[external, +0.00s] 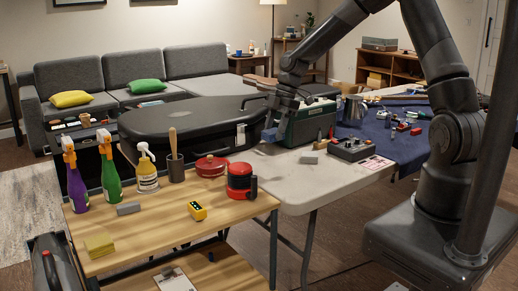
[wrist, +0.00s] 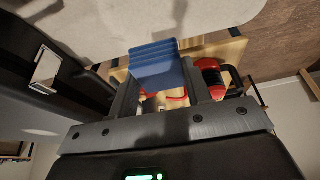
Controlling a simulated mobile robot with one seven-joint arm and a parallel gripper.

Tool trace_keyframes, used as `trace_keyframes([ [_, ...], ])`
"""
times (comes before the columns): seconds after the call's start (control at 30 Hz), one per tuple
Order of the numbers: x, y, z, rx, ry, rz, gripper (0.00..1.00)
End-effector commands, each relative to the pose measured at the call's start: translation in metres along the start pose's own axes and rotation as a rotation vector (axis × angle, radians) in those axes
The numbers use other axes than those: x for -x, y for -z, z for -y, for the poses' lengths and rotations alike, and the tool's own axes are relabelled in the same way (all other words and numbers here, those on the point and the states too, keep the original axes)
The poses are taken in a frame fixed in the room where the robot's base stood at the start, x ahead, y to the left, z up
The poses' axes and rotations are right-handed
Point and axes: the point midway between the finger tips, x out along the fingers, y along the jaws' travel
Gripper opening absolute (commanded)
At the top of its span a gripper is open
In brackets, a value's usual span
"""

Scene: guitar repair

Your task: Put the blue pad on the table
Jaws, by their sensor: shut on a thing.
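The blue pad (wrist: 156,64) is held between the two fingers of my gripper (wrist: 160,88) in the wrist view. It has a layered, ridged face. In the external view my gripper (external: 273,120) points down beside the black guitar case, and the blue pad (external: 269,135) shows small at its tip. The pad is close above the white table (external: 298,192); I cannot tell whether it touches. The pale tabletop (wrist: 130,18) also shows at the top of the wrist view.
A black guitar case (external: 180,125) lies left of my gripper, and a green box (external: 312,122) stands right of it. A small grey block (external: 308,157) and a black pedal (external: 352,148) sit nearby. The front of the white table is clear.

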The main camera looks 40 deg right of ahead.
Motion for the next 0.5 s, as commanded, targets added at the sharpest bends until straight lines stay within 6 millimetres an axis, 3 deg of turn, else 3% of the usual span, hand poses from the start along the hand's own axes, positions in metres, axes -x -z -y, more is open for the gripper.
trace_keyframes([
  [0.03,0.007,-0.018,0.003,-0.007,-0.001,-0.002,0.23],
  [0.2,0.024,-0.063,0.017,-0.002,-0.003,-0.009,0.23],
  [0.5,0.042,-0.113,0.041,0.009,-0.004,-0.020,0.23],
])
